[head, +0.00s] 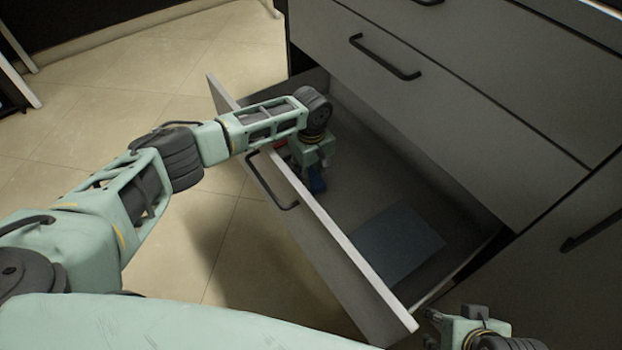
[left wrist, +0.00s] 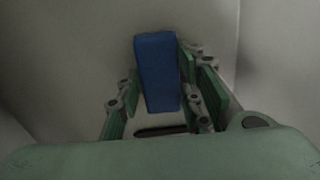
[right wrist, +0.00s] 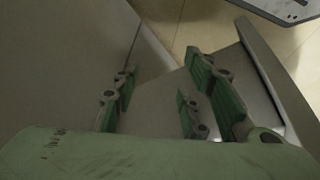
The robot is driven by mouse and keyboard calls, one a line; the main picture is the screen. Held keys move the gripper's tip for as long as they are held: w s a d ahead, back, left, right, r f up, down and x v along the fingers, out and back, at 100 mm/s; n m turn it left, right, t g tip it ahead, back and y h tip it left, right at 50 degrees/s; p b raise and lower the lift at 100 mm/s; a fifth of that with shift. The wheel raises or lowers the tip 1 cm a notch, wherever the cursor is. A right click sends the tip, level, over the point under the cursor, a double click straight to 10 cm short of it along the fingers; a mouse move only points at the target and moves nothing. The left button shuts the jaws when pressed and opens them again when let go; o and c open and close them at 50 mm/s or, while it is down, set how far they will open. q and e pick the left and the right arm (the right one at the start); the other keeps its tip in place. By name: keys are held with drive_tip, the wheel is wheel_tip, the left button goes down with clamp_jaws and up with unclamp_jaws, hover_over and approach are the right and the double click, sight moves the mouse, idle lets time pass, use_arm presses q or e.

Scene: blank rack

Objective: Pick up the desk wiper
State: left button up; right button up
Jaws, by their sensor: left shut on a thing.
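The desk wiper appears to be the blue block (head: 317,183) inside the open drawer. It also shows in the left wrist view (left wrist: 158,72), as an upright blue shape between the fingers. My left gripper (head: 313,167) reaches down into the drawer and is shut on the blue block; the fingers and arm hide part of it in the head view. My right gripper (head: 432,325) is at the bottom right, just outside the drawer's front corner. In the right wrist view (right wrist: 155,100) its fingers are apart with nothing between them.
The open drawer's front panel (head: 338,250) stands between me and the drawer floor. A flat grey-blue sheet (head: 392,243) lies in the drawer. A small red thing (head: 281,143) is partly hidden near the left gripper. A closed drawer (head: 450,110) overhangs the back.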

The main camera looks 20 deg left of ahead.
sight(311, 175)
use_arm(q)
drive_tip(key=c, duration=0.3)
wheel_tip(311, 175, up, 5)
drive_tip(key=shift+r+p, duration=0.15)
drive_tip(key=shift+p, duration=1)
drive_tip(key=shift+r+p, duration=0.6)
drive_tip(key=shift+r, duration=1.8)
use_arm(e)
drive_tip(key=shift+w+f+g, duration=0.1)
drive_tip(key=shift+f+g, duration=0.3)
drive_tip(key=shift+f, duration=1.05)
